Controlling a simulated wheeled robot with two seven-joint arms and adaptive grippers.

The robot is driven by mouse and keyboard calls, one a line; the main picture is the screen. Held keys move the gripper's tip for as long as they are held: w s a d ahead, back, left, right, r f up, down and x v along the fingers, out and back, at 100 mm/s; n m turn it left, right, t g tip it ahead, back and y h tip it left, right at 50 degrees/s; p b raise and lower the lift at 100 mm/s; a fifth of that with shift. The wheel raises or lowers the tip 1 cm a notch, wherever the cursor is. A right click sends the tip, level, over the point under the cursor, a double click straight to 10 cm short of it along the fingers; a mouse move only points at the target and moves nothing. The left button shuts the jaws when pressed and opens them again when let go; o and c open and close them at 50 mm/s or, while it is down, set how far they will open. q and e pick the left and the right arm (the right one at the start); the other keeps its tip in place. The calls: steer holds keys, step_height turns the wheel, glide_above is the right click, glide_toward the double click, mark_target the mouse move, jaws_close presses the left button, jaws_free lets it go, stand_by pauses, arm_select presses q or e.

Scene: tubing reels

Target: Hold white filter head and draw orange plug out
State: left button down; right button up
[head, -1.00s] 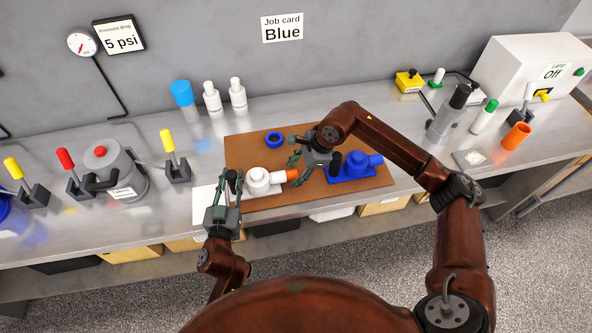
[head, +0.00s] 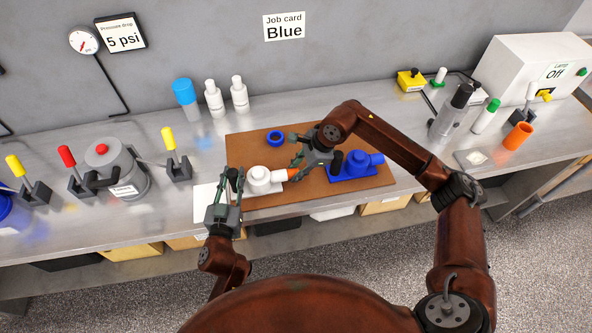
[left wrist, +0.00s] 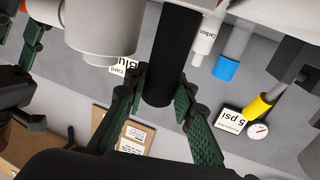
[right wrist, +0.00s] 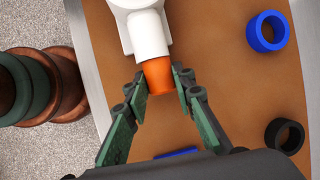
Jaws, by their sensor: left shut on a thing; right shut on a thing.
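The white filter head (head: 260,181) lies on the brown mat, with the orange plug (head: 292,174) in its right end. My left gripper (head: 235,179) is at its left side. In the left wrist view, my left gripper (left wrist: 165,85) is shut on a black handle (left wrist: 172,50) beside the white body (left wrist: 100,24). My right gripper (head: 297,169) is at the plug. In the right wrist view, its fingers (right wrist: 160,79) are on both sides of the orange plug (right wrist: 158,76), shut on it. The plug still meets the white neck (right wrist: 148,34).
A blue filter head (head: 352,172) sits on the brown mat (head: 240,150) to the right, close to my right gripper. A blue ring (head: 275,138) lies at the back, and a black ring (right wrist: 285,135) shows in the right wrist view. White bottles (head: 239,95) stand behind.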

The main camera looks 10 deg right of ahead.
steer(key=shift+d, duration=3.55)
jaws_close()
step_height(320, 180, up, 8)
arm_select(q)
steer(key=c, duration=1.5)
jaws_free()
steer(key=shift+c, duration=0.2)
step_height(320, 180, up, 14)
steer(key=p, duration=1.3)
steer(key=shift+p, duration=0.35)
arm_select(e)
step_height(320, 180, up, 16)
steer(key=shift+s, duration=0.35)
